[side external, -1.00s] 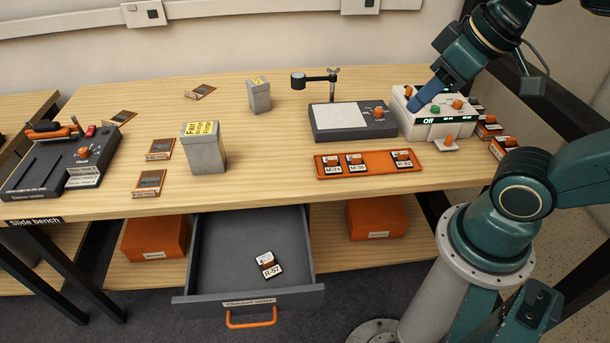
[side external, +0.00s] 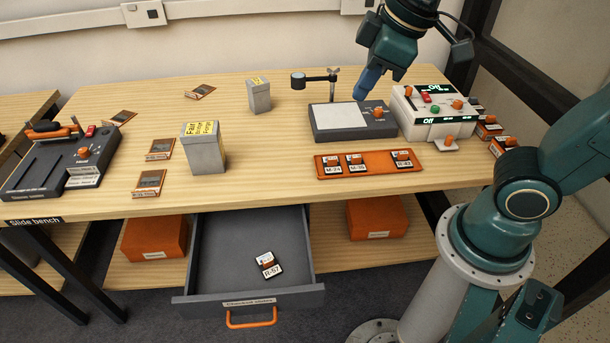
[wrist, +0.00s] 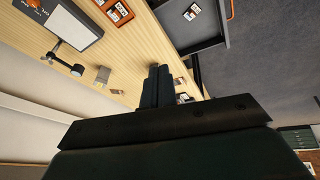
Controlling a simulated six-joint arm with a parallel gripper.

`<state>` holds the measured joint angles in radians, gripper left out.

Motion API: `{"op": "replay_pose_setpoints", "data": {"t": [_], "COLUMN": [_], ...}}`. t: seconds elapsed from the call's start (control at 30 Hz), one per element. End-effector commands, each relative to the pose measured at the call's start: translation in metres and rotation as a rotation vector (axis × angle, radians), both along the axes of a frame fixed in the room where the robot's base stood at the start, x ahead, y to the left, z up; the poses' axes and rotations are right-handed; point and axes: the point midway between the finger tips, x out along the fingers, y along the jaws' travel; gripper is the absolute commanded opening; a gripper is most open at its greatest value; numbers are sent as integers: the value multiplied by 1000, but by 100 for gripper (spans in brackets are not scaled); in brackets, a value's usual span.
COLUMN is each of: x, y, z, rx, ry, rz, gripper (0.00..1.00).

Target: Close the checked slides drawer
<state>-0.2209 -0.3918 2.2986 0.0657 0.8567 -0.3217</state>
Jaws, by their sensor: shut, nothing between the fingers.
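The checked slides drawer (side external: 213,301) is a dark grey drawer under the bench, pulled out toward the front. Its front carries a label and an orange handle (side external: 251,320). One slide marked R-57 (side external: 268,265) lies inside it. Part of the drawer also shows at the top of the wrist view (wrist: 207,43). My gripper (side external: 362,97) is shut and empty, in the air over the grey light-panel device at the back right of the bench. It is well above and behind the drawer, not touching it. The shut fingers also show in the wrist view (wrist: 158,75).
An orange tray (side external: 335,175) with several slides lies on the bench above the drawer's right side. The white device with buttons (side external: 428,131), a lamp arm (side external: 315,78) and grey bins (side external: 204,153) stand on the bench. Orange boxes (side external: 155,238) flank the drawer below.

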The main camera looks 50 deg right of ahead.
Motion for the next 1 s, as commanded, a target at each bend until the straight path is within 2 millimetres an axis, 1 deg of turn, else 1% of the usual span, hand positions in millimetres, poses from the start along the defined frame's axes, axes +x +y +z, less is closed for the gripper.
{"op": "replay_pose_setpoints", "data": {"t": [0.03,0.2,0.37,0.5,0.77,1.0], "x": [9,37,60,77,101,109], "y": [9,35,65,93,151,207], "z": [-3,-13,-26,-42,-80,-125], "rx": [-18,-77,-134,-183,-276,-363], "ry": [14,45,72,94,133,167], "rz": [51,215,370,507,765,1006], "gripper": [0,0,0,0,0,0]}}
